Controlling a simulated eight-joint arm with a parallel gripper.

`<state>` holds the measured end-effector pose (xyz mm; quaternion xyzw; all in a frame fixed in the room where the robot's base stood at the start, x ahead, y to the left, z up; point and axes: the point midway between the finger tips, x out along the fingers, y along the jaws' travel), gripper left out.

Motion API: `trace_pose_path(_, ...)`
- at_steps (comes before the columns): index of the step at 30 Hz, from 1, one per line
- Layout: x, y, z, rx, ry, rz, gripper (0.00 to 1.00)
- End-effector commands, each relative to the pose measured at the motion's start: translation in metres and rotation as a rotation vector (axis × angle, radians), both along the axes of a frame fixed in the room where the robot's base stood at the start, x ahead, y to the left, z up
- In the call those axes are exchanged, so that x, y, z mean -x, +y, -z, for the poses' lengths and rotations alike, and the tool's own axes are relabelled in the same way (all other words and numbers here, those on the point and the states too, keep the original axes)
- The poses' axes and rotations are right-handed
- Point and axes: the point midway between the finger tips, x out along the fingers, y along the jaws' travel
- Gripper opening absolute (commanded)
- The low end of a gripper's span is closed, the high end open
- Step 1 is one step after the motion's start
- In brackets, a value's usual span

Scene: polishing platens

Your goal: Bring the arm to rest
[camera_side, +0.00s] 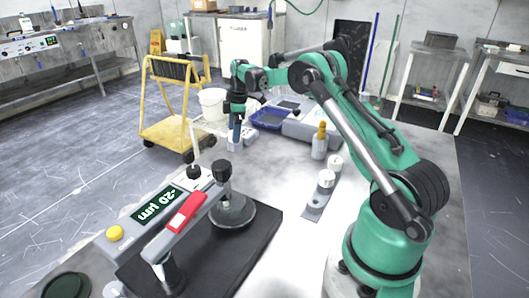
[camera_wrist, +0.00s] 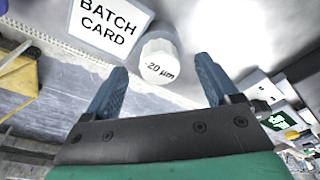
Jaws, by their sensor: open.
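My gripper (camera_side: 236,142) hangs pointing down over the far left part of the table in the side view, with its blue fingers low. In the wrist view my gripper (camera_wrist: 160,66) has its two fingers well apart, with nothing held between them. A white round piece marked "-20 µm" (camera_wrist: 158,60) shows beyond the fingertips, apart from both fingers as far as I can see. A white card reading "BATCH CARD" (camera_wrist: 108,22) lies beside it. In the side view a small white item (camera_side: 233,146) is at the fingertips, partly hidden by them.
A blue tray (camera_side: 268,119) and a grey machine (camera_side: 303,128) stand right of the gripper. A gauge with display "-20 µm" (camera_side: 158,204) fills the front left.

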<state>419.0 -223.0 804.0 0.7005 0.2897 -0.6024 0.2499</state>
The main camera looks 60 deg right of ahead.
Motion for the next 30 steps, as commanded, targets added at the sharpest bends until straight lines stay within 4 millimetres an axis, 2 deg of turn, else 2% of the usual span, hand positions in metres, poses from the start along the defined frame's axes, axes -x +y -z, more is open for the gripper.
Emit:
trace_pose_path(8,0.006,-0.006,-0.049,0.0,0.0,0.001,0.81)
trace_pose_path(9,0.006,-0.006,-0.049,0.0,0.0,0.0,0.81)
trace_pose_path(17,0.0,0.0,0.006,0.0,0.0,-0.001,0.81)
trace_pose_path(30,0.0,0.0,-0.086,0.0,0.0,0.0,0.81)
